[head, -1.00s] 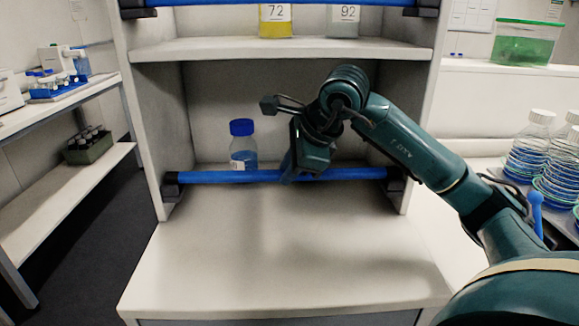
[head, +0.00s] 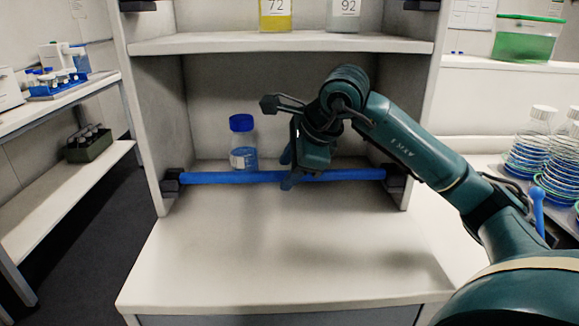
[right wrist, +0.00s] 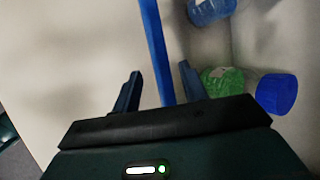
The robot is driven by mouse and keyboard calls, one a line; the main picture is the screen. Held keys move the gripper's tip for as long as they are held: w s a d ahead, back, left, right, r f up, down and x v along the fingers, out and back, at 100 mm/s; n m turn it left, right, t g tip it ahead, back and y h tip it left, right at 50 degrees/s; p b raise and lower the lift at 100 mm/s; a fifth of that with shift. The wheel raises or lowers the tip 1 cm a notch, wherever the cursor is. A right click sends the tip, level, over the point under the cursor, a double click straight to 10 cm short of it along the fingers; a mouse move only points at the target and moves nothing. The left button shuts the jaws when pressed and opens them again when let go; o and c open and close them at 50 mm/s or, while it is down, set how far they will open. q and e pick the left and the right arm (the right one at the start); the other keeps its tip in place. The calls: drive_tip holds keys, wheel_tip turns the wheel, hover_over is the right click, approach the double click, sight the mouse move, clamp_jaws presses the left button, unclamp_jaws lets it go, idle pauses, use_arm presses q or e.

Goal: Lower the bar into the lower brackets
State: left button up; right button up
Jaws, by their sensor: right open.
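The blue bar (head: 230,178) spans the lower part of the shelf in the head view, level, with its ends at the black left lower bracket (head: 171,180) and right lower bracket (head: 396,176). It appears seated in both. My right gripper (head: 287,170) is at the middle of the bar, open, with one finger above it and one below. In the right wrist view the bar (right wrist: 155,45) passes between the two spread fingers of my right gripper (right wrist: 160,85), apparently clear of both. My left gripper is out of view.
A blue-capped bottle (head: 243,152) stands behind the bar, left of my gripper. Upper brackets (head: 138,5) show at the top edge. The shelf board (head: 280,43) above carries labelled bottles. The counter (head: 270,270) in front is clear.

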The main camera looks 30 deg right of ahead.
drive_tip(key=p+v, duration=0.1)
drive_tip(key=v, duration=1.2)
drive_tip(key=shift+s, duration=0.1)
